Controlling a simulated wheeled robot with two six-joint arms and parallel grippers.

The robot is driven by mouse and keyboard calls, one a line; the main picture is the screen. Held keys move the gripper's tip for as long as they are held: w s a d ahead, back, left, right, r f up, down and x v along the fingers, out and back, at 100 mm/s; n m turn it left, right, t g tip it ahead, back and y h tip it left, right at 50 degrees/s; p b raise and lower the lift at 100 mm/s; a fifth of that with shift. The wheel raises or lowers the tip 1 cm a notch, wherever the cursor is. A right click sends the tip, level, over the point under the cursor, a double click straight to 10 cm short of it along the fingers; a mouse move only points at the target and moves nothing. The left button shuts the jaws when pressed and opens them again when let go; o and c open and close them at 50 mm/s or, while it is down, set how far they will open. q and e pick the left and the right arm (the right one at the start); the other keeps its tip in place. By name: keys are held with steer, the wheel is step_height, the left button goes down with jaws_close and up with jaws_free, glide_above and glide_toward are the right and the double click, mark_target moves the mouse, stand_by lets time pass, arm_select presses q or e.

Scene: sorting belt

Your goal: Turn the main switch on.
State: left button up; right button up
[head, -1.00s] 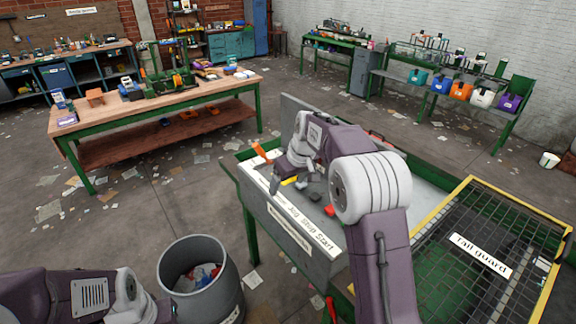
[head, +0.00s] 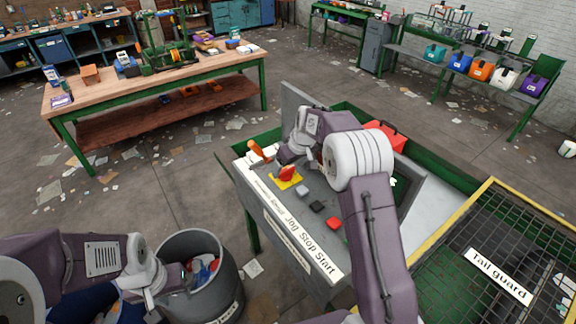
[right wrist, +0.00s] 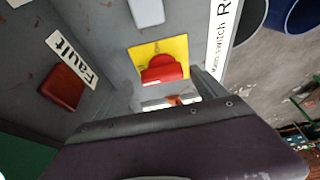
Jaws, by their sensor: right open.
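The main switch is a red knob (head: 287,173) on a yellow plate (head: 285,184) at the left end of the grey control panel (head: 300,222). In the right wrist view the red knob (right wrist: 163,69) stands just ahead of my right gripper (right wrist: 165,98), with a gap between them. Small print on the yellow plate (right wrist: 180,47) is hard to read. My right gripper (head: 287,153) is open and empty above the far side of the switch, partly hidden by its own wrist. My left arm is at the lower left by the bin; its fingertips cannot be made out.
Grey, black and red buttons (head: 333,222) run along the panel. A red Fault lamp (right wrist: 62,88) is beside the switch. A grey bin (head: 230,288) with scraps stands at front left. The yellow-framed tail guard (head: 490,232) is at right. An orange object (head: 257,149) is near the panel's left corner.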

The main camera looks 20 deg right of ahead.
steer(key=shift+w+f, duration=0.4)
steer(key=shift+f, duration=0.15)
steer(key=shift+a+f, duration=0.15)
steer(key=shift+s+a+r, duration=0.25)
steer(key=shift+s, duration=0.3)
steer(key=shift+c, duration=0.3)
steer(key=shift+w+d+f, duration=0.15)
steer(key=shift+w, duration=0.1)
steer(key=c, duration=1.3)
arm_select(q)
steer(key=shift+s+a+r, duration=0.1)
steer(key=shift+s+r, duration=0.1)
steer(key=shift+r, duration=0.05)
